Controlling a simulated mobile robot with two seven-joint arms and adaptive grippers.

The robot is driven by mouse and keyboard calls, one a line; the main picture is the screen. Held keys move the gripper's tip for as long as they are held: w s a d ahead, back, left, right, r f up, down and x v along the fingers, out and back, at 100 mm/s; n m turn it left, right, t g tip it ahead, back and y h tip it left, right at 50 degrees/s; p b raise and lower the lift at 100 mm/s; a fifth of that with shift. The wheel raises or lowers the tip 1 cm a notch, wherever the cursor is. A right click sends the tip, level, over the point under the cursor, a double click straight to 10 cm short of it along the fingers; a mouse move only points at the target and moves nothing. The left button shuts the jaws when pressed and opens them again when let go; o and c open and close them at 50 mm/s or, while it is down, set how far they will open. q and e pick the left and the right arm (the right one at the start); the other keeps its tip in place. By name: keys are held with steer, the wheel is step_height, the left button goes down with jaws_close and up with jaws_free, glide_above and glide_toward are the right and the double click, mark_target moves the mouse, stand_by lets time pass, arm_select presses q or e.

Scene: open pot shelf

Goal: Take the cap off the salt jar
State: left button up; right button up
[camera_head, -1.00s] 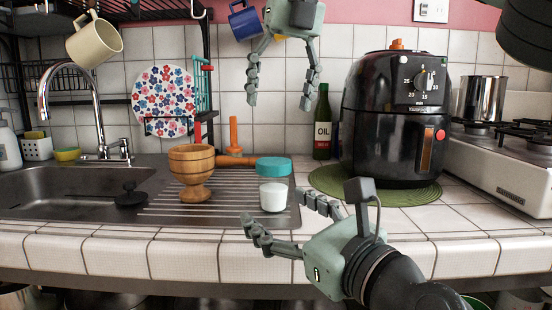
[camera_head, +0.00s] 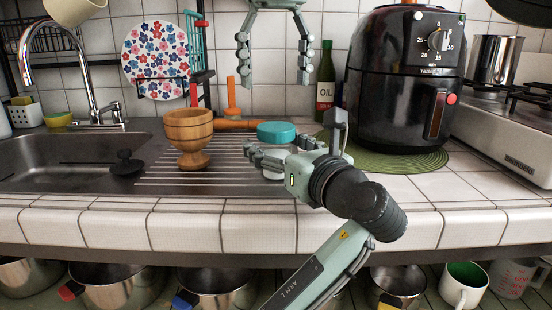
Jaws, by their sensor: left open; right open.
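The salt jar stands on the ribbed drainboard. Its teal cap (camera_head: 276,131) is on top, and its clear body is mostly hidden behind my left gripper. My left gripper (camera_head: 268,152) is open, with its fingers at the height of the jar's body just below the cap. I cannot tell whether they touch the jar. My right gripper (camera_head: 273,78) is open and empty, pointing down above the cap and apart from it.
An oil bottle (camera_head: 326,85) and a black air fryer (camera_head: 403,85) on a green mat (camera_head: 420,160) stand to the right. The sink (camera_head: 50,160) is at left.

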mark_target(276, 126)
arm_select(q)
jaws_close()
arm_select(e)
steer(key=m, duration=1.3)
steer(key=shift+f+m, duration=0.3)
step_height(276, 126, down, 7)
steer(key=shift+f, duration=0.2)
steer(key=shift+c, duration=0.3)
